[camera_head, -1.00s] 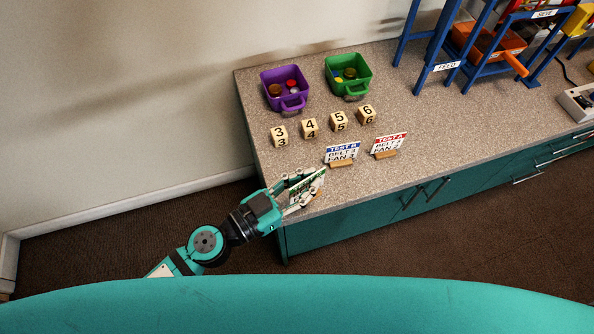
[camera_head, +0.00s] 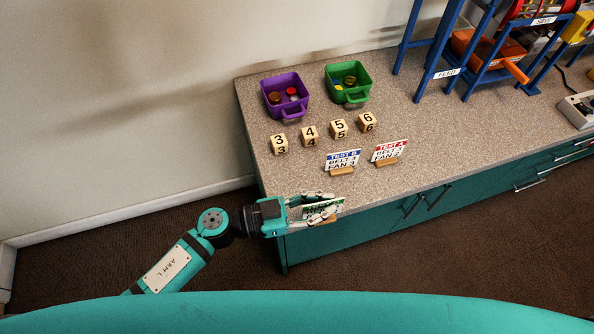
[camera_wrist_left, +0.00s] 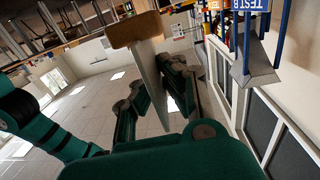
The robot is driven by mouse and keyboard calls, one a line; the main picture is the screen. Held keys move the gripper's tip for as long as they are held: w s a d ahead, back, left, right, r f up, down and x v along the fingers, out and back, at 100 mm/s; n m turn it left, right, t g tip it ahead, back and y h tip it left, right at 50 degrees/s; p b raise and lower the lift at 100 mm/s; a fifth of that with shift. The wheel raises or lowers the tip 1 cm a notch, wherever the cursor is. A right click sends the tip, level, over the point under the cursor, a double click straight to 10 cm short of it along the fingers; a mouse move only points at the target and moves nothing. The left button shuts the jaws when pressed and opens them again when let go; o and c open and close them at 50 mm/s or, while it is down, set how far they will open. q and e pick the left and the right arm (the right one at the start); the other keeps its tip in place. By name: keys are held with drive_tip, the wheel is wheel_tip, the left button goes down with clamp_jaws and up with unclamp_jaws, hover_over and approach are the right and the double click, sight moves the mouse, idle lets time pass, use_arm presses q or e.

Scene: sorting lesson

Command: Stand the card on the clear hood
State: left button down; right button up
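The card (camera_head: 336,207) is white with a green band and has a small wooden foot (camera_head: 325,220). My left gripper (camera_head: 318,208) is shut on it at the counter's front edge, and its fingers cover part of the print. In the left wrist view the card (camera_wrist_left: 150,75) shows nearly edge-on between the two fingers (camera_wrist_left: 152,90), with its wooden foot (camera_wrist_left: 137,30) beyond the fingertips. I cannot make out a clear hood in these frames. My right gripper is not in view.
Two cards on wooden feet, a blue-banded one (camera_head: 343,158) and a red-banded one (camera_head: 390,150), stand on the counter (camera_head: 290,178). Several number blocks (camera_head: 339,128), a purple bin (camera_head: 268,96) and a green bin (camera_head: 336,80) are behind them. A blue frame (camera_head: 428,88) stands at the right.

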use_arm(q)
drive_tip(key=w+a, duration=0.1)
drive_tip(key=w, duration=0.2)
drive_tip(key=w+a, duration=0.2)
drive_tip(key=w, duration=0.2)
drive_tip(key=w+a+f+b, duration=0.1)
drive_tip(key=w, duration=0.2)
drive_tip(key=shift+w+a, duration=0.15)
drive_tip(key=shift+a, duration=0.05)
drive_tip(key=shift+w+a+f+b, duration=0.25)
drive_tip(key=shift+w, duration=0.3)
drive_tip(key=shift+w+a+f+b, duration=0.2)
drive_tip(key=shift+w+f, duration=0.05)
drive_tip(key=shift+w, duration=0.25)
wheel_tip(320, 180, down, 2)
drive_tip(key=shift+f+p, duration=0.15)
drive_tip(key=shift+p, duration=0.2)
drive_tip(key=shift+s, duration=0.1)
drive_tip(key=shift+f, duration=0.1)
drive_tip(key=shift+f, duration=0.15)
drive_tip(key=c, duration=1.5)
unclamp_jaws()
